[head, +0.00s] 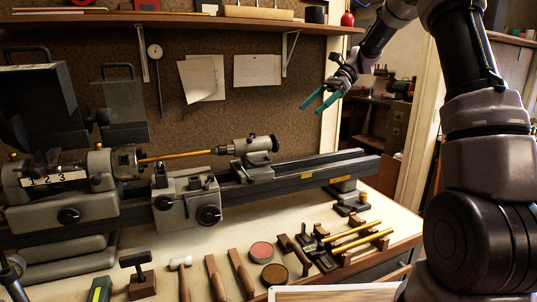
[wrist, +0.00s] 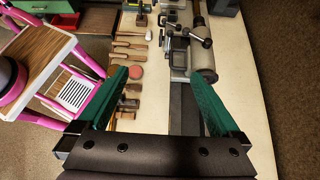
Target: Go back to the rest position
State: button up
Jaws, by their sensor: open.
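My gripper (head: 322,100) is raised in the air above the right part of the bench in the head view, in front of the doorway edge and the pinboard wall. Its two green fingers are spread apart with nothing between them. In the wrist view my gripper (wrist: 160,100) looks down over the lathe bed, with one green finger on each side of the picture. Nothing touches the fingers. My arm comes in from the upper right of the head view.
A grey lathe (head: 265,178) spans the bench (head: 335,238), with a brass rod (head: 176,156) in it. Mallets, tins and brass tubes (head: 355,238) lie along the front. A shelf (head: 190,18) runs above. A pink-framed cart (wrist: 62,62) stands left in the wrist view.

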jog(key=s+d+r+n+t+h, duration=0.2)
jog(key=s+d+n+t, duration=0.1)
jog(key=s, duration=0.6)
jog(key=s+d+r+n+t+h, duration=0.2)
jog(key=s+d+n+t+h, duration=0.1)
jog(key=s, duration=0.6)
jog(key=s+d+r+n+t+h, duration=0.2)
jog(key=s+d+n+t, duration=0.1)
jog(key=s, duration=0.7)
jog(key=shift+d+n+t+h, duration=0.35)
jog(key=shift+d+t, duration=0.3)
jog(key=shift+t, duration=0.55)
jog(key=shift+s, duration=0.1)
